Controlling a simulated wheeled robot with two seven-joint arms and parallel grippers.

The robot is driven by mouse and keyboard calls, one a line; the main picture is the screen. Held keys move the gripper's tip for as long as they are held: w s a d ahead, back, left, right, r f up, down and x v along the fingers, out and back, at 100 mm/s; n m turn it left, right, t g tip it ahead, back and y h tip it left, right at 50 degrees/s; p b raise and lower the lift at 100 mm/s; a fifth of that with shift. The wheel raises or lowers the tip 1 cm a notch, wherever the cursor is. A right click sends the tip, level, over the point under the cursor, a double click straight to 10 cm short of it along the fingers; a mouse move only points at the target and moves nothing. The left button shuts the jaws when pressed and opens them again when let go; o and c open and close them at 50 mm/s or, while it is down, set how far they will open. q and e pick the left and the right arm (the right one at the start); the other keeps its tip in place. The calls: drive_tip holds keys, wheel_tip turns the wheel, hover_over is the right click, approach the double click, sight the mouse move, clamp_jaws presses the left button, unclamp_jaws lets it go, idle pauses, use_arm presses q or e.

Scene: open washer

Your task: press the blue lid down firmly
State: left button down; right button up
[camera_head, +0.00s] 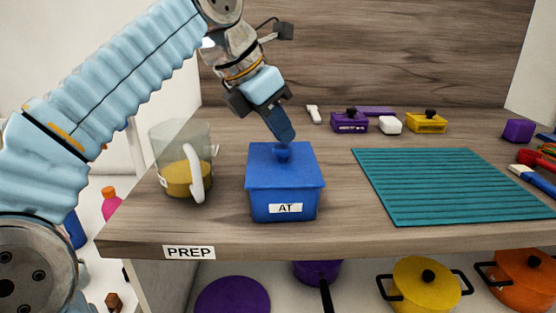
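A small gap seems to separate the fingertips from the knob. My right gripper is not in view.
A clear jug (163,146) with yellow contents stands left of the box. A teal ribbed mat (440,182) lies to the right. Purple (348,125) and yellow (426,125) lidded containers stand at the back. Pots, including a yellow one (420,285), sit below the counter (335,232).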

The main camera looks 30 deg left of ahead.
use_arm(q)
wheel_tip(320, 180, up, 6)
drive_tip(key=shift+r, duration=0.35)
drive_tip(key=shift+r, duration=0.1)
approach(279, 147)
drive_tip(key=s+a+r, duration=0.2)
drive_tip(key=s+a, duration=0.1)
drive_tip(key=s, duration=0.3)
drive_tip(key=shift+s+a+r, duration=0.15)
drive_tip(key=shift+a+r, duration=0.1)
drive_tip(key=shift+r, duration=0.05)
idle(0.4)
